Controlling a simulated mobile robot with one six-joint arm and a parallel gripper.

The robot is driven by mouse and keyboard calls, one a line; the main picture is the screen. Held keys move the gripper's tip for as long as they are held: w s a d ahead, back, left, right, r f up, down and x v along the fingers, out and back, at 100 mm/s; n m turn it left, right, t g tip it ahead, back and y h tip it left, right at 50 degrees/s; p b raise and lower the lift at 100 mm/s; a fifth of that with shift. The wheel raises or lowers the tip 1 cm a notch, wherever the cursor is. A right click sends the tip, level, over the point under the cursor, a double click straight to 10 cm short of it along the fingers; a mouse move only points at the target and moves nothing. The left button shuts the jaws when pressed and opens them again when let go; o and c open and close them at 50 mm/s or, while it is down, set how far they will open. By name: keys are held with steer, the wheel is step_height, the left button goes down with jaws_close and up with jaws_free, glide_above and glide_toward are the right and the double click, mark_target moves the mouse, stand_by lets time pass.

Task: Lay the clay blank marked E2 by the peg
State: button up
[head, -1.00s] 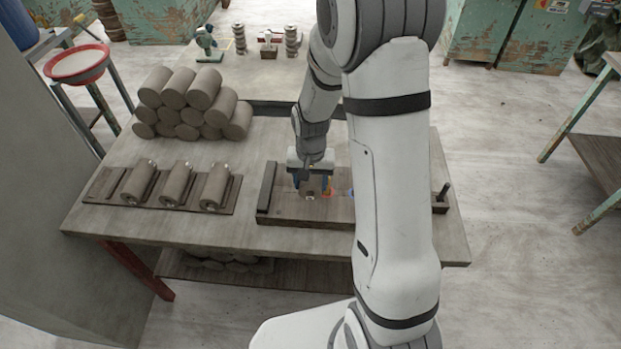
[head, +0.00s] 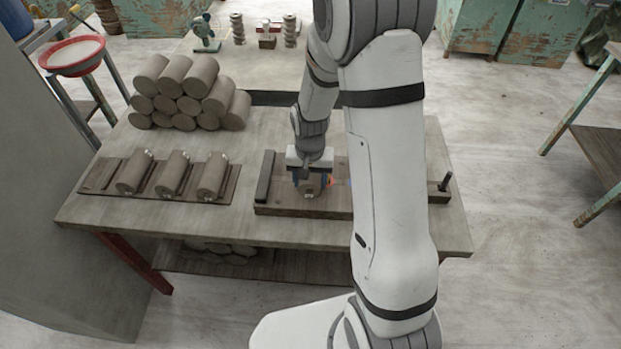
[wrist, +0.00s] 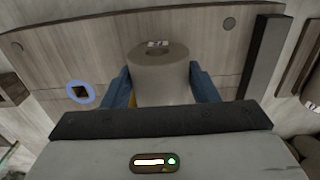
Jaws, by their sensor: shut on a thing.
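My gripper (head: 310,184) is shut on a grey clay blank (wrist: 160,82) over the wooden board (head: 300,208). In the wrist view its blue fingers press the blank's two sides. A small label (wrist: 157,44) sits on the blank's end, too small to read. I cannot tell whether the blank touches the board. An upright dark peg (head: 445,182) stands at the board's right end, apart from the blank. My arm hides the board's middle right part.
A dark bar (head: 264,177) lies across the board's left end. A blue-ringed mark (wrist: 81,92) shows on the board. Several blanks lie on a rack (head: 222,198) at left. A blank stack (head: 185,95) stands behind. Bare tabletop (head: 120,230) shows at front left.

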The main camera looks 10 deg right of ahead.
steer(key=shift+f+b, duration=0.45)
steer(key=shift+b, duration=0.05)
stand_by(0.4)
steer(key=o, duration=1.5)
steer(key=shift+r, duration=3.9)
steer(key=shift+r, duration=0.1)
steer(key=s+r+n+t, duration=0.1)
steer(key=s+r, duration=0.3)
steer(key=s, duration=0.1)
steer(key=s+d+r+n+t, duration=0.1)
steer(key=s+r, duration=0.4)
steer(key=s, duration=0.1)
steer(key=s+r+n+t, duration=0.1)
steer(key=s+r, duration=0.3)
steer(key=s, duration=0.2)
steer(key=shift+s+d+r+n, duration=0.2)
steer(key=shift+d+r+n, duration=0.1)
steer(key=shift+r, duration=0.1)
